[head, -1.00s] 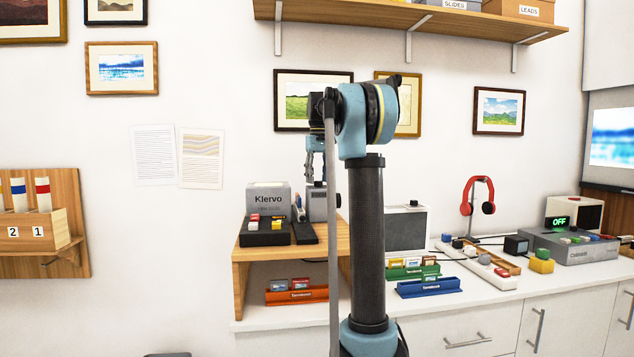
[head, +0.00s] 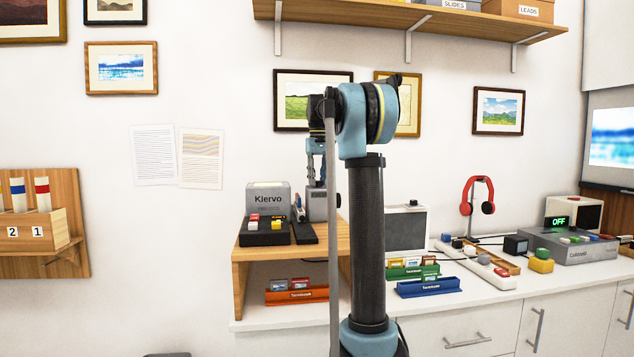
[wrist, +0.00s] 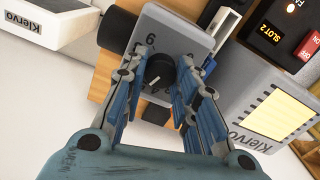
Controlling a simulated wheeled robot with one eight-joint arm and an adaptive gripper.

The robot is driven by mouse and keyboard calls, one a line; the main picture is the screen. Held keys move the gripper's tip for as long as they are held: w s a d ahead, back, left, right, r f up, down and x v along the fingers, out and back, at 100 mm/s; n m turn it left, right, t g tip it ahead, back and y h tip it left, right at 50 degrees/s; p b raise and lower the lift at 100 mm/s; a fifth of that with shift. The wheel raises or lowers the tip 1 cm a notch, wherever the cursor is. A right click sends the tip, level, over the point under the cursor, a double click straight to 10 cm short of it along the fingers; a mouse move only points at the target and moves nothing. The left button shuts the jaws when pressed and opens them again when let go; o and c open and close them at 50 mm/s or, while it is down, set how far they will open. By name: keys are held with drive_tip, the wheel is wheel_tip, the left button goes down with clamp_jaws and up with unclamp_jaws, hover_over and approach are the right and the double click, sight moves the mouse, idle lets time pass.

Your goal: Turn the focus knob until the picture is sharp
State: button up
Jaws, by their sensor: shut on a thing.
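My gripper (wrist: 160,73) is shut on the black focus knob (wrist: 160,70), with one blue finger on either side of it. The knob sits on the face of a grey box (wrist: 178,42) with a numbered dial; a 9 is legible, and the fingers hide part of the scale. In the head view my gripper (head: 316,172) reaches down to the grey box (head: 318,205) on the wooden stand.
The Klervo device (head: 268,198) stands left of the grey box, on the wooden stand (head: 243,262). A black button block (head: 264,238) lies in front of it. Slide holders, red headphones (head: 478,190) and a grey console (head: 577,247) occupy the counter to the right.

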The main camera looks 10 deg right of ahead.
drive_tip(key=m, duration=0.3)
drive_tip(key=shift+m, duration=0.4)
drive_tip(key=o, duration=1.1)
drive_tip(key=shift+c, duration=0.2)
wheel_tip(320, 180, up, 12)
drive_tip(key=shift+w+f, duration=0.1)
